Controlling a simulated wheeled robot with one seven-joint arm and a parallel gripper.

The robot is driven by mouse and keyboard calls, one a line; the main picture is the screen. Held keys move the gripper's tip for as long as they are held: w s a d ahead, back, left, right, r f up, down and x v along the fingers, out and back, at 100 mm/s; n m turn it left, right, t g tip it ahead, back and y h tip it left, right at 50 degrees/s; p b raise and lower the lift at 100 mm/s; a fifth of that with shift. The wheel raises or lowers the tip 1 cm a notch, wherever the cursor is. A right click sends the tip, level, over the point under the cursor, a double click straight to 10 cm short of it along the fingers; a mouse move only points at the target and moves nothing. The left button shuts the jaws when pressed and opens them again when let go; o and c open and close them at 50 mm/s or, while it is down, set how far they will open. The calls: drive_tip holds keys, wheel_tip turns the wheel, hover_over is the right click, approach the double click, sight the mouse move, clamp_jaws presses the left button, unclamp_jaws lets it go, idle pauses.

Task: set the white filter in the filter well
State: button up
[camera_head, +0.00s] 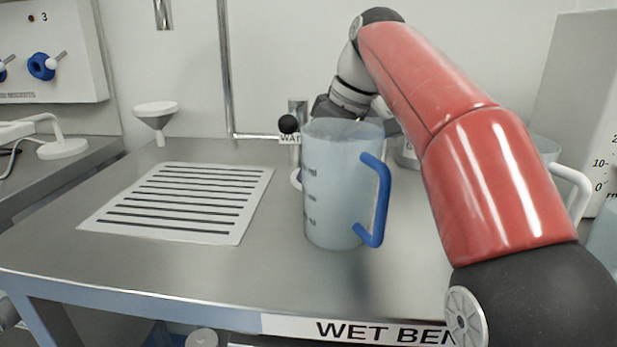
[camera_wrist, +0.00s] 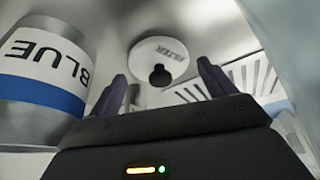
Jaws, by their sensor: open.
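The white filter (camera_wrist: 172,52) is a round disc marked FILTER with a black knob (camera_wrist: 160,75) at its middle, in the upper centre of the wrist view. My gripper (camera_wrist: 162,78) is open, with one finger to each side of the knob in the picture; I see no contact. In the head view my gripper is hidden behind the clear jug. A white rounded edge (camera_head: 296,179) shows beside the jug; I cannot tell if it is the filter. I cannot make out the filter well in either view.
A clear jug (camera_head: 335,190) with a blue handle stands mid-bench. A container labelled BLUE (camera_wrist: 45,70) is close left of my gripper in the wrist view. A slotted white panel (camera_head: 185,200) lies at left, a white funnel (camera_head: 156,112) behind it. The front bench (camera_head: 190,272) is clear.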

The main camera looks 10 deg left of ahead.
drive_tip(key=shift+x, duration=0.85)
drive_tip(key=shift+c, duration=0.3)
drive_tip(key=c, duration=0.8)
drive_tip(key=shift+o, duration=0.2)
drive_tip(key=shift+s+d+r, duration=0.1)
drive_tip(key=shift+d+r, duration=0.25)
drive_tip(key=shift+r, duration=0.05)
drive_tip(key=s+d+r, duration=0.2)
drive_tip(key=d+r, duration=0.1)
drive_tip(key=d, duration=0.3)
drive_tip(key=s+d+r, duration=0.2)
drive_tip(key=d+r, duration=0.2)
drive_tip(key=d, duration=0.2)
drive_tip(key=shift+s+d, duration=0.25)
drive_tip(key=shift+r, duration=0.15)
